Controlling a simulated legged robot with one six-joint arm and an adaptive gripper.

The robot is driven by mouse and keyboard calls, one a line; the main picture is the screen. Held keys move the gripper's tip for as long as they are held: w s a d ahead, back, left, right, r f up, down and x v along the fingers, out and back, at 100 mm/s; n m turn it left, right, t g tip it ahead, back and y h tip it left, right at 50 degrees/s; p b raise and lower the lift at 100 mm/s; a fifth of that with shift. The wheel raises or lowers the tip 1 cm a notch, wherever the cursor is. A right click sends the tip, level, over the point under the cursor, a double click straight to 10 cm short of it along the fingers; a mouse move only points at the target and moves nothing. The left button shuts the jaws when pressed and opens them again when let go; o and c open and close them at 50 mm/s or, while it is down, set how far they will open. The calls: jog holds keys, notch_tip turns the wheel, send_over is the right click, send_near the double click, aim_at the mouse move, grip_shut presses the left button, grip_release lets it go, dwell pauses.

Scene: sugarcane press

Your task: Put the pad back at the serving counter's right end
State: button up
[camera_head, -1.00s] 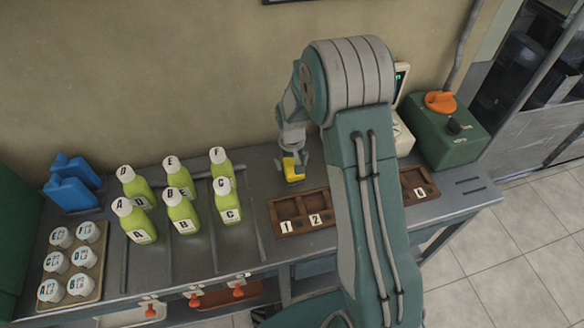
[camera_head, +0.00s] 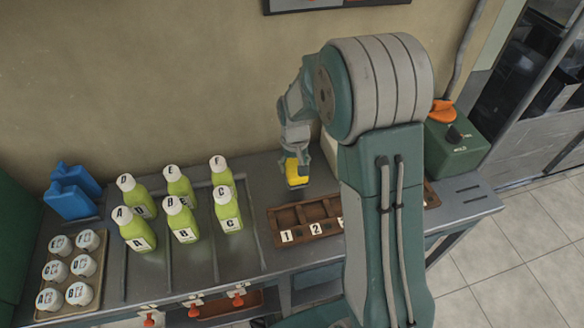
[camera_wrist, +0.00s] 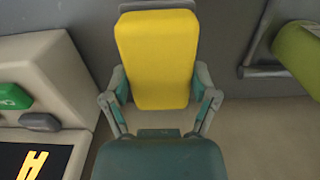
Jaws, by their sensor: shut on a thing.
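The yellow pad (camera_wrist: 157,55) is held between the two fingers of my gripper (camera_wrist: 160,98) in the wrist view. In the head view the yellow pad (camera_head: 297,170) hangs under my gripper (camera_head: 297,158), over the back part of the grey counter, behind the wooden tray. I cannot tell whether its lower end touches the counter. The serving counter (camera_head: 468,198) runs across the picture, and its right end is bare apart from some dark slots. My arm hides part of the counter between the tray and that end.
A wooden tray (camera_head: 290,213) with numbered compartments lies on the counter, partly behind my arm. Several green bottles (camera_head: 183,218) stand to the left. A green box with an orange knob (camera_head: 455,143) stands at the back right. Blue containers (camera_head: 74,190) and lidded cups (camera_head: 80,265) are far left.

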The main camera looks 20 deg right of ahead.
jog(key=s+r, duration=0.2)
jog(key=shift+s+r, duration=0.15)
jog(key=shift+r, duration=0.25)
jog(key=s+r, duration=0.4)
jog(key=s, duration=0.5)
jog(key=shift+s, duration=0.1)
